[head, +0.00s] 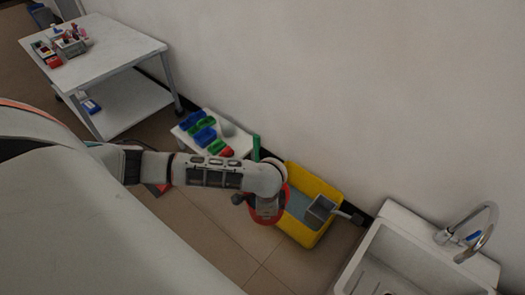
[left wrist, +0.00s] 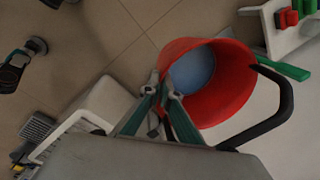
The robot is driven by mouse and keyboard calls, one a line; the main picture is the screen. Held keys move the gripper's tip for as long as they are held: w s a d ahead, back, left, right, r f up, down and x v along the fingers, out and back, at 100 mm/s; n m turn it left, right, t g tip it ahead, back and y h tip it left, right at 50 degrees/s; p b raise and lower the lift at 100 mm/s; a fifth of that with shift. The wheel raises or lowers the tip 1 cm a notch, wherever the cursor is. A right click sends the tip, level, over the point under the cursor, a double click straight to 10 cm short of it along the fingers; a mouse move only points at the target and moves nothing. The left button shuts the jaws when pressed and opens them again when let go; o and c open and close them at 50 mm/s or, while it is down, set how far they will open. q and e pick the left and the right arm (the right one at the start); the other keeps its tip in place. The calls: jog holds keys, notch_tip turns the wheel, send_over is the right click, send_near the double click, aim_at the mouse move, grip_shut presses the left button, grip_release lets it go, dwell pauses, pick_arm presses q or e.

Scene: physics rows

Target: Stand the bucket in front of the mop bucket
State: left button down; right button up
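The red bucket (head: 268,217) shows below my left gripper (head: 266,203) in the head view, mostly covered by the wrist. The left wrist view shows the bucket (left wrist: 235,82) open toward the camera, blue inside, with its black handle (left wrist: 287,105) hanging to the right. My left gripper (left wrist: 165,90) has its fingertips close together at the bucket's rim and appears shut on it. The yellow mop bucket (head: 325,187), with a grey wringer (head: 320,208), stands by the wall, just right of the red bucket. I cannot tell the red bucket's height above the floor.
A low white table (head: 185,131) with green, blue and red items stands left of the mop bucket, with a green upright thing (head: 256,147) beside it. A white sink (head: 385,232) is at the right. A white trolley (head: 115,50) stands back left. Tiled floor (head: 225,235) in front is clear.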

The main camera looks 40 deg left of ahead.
notch_tip(320, 180, down, 4)
jog(key=s+a+b, duration=0.1)
jog(key=s+b, duration=0.1)
jog(key=b, duration=0.4)
pick_arm(q)
jog(key=s+a+f+m+b, duration=0.1)
jog(key=a+f+m+b, duration=0.1)
jog(key=f, duration=1.1)
jog(key=s+a+f+m+b, duration=0.2)
jog(key=f+m+b, duration=0.1)
jog(key=f, duration=1)
jog(key=s+a+f+m+h+b, duration=0.1)
jog(key=s+a+f+m+b, duration=0.1)
jog(key=f, duration=1.1)
jog(key=shift+m+b, duration=0.6)
jog(key=shift+b, duration=0.35)
jog(key=c, duration=2.3)
grip_release()
jog(key=shift+s+f, duration=0.1)
pick_arm(e)
jog(key=w+a+r+m+t+y, duration=0.1)
jog(key=a+r+m+y, duration=0.1)
jog(key=a+m, duration=0.4)
jog(key=a, duration=0.3)
jog(key=shift+w+a+r+y, duration=0.2)
jog(key=shift+r+y, duration=0.1)
